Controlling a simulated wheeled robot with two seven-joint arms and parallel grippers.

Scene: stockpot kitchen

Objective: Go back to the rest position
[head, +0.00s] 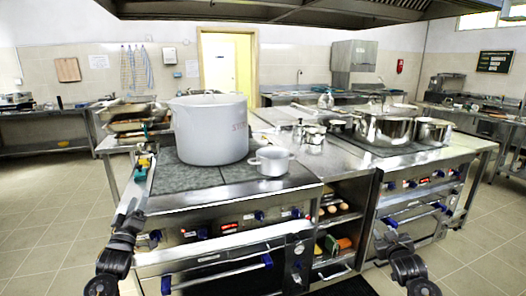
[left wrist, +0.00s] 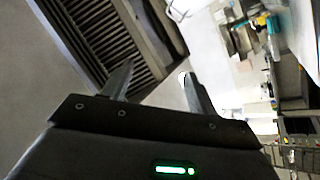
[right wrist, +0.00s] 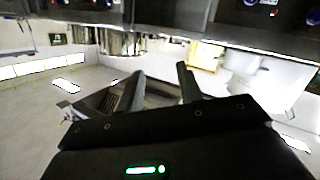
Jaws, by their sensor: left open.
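My left gripper (head: 132,206) is raised in front of the left stove's near left corner in the head view. In the left wrist view its two fingers (left wrist: 158,76) stand apart with nothing between them. My right gripper (head: 393,240) is low in front of the right stove. In the right wrist view its fingers (right wrist: 160,72) are apart and empty. A large white stockpot (head: 208,130) stands upright on the left stove (head: 190,178), with a small white pot (head: 272,162) beside it. Both grippers are clear of the pots.
Steel pots (head: 385,129) stand on the right stove. Open shelves (head: 338,222) with food lie between the stoves. Oven handles (head: 222,272) stick out at the front. A range hood (head: 290,10) hangs above. Tiled floor (head: 45,240) is free to the left.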

